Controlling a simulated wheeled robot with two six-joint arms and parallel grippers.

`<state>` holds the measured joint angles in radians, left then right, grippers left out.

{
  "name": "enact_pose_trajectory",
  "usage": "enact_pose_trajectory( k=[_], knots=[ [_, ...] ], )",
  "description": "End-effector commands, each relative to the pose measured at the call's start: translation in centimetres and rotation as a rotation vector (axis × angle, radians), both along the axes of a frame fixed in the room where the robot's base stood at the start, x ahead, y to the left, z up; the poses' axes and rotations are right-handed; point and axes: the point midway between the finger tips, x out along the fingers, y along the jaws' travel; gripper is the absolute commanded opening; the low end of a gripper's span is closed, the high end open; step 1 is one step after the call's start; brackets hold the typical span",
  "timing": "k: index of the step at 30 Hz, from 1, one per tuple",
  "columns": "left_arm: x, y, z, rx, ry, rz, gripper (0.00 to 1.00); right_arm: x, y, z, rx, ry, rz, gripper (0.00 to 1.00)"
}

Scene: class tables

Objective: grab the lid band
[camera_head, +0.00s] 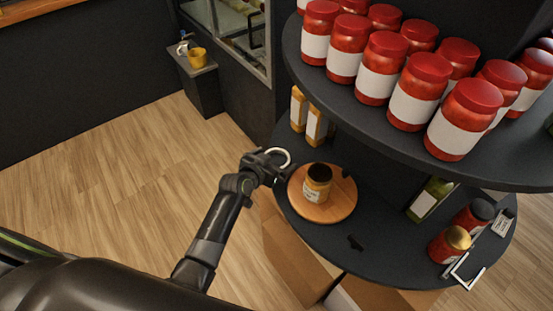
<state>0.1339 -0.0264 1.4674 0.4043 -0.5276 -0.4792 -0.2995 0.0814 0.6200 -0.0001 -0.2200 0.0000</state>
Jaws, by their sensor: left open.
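A thin pale ring (287,153), which looks like the lid band, shows at the left edge of the lower round shelf, right by the fingers of my left gripper (275,164). My left gripper is open, and its fingers overlap part of the ring in the picture. I cannot tell whether the ring lies between the fingers or behind them. A small jar (317,184) with a dark lid and a pale label stands upright on a round wooden board (338,207), just right of the gripper. My right gripper is out of view.
The dark lower shelf (386,258) holds a green bottle (431,198), a gold-lidded red jar (449,245) and a small black piece (356,243). Two yellowish boxes (316,126) stand behind the board. An upper shelf (330,91) of red-lidded jars overhangs. Floor at left is clear.

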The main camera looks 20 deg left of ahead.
Motion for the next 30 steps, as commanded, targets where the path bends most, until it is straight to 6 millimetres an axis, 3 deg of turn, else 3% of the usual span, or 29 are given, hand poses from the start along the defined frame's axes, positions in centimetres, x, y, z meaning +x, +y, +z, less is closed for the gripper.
enact_pose_trajectory(
  k=[10,20,30],
  knots=[
    [0.38,-0.07,-0.20,0.000,0.000,0.001,0.99,0.04,0.02,0.00,0.000,-0.001,0.000,0.34],
    [0.36,-0.07,-0.20,0.000,0.000,0.001,0.56,0.04,0.06,0.00,0.001,-0.001,0.000,0.34],
    [0.39,-0.10,0.75,-0.001,-0.002,-0.001,0.55,0.03,0.22,0.13,0.003,0.000,-0.001,0.34]
  ],
)
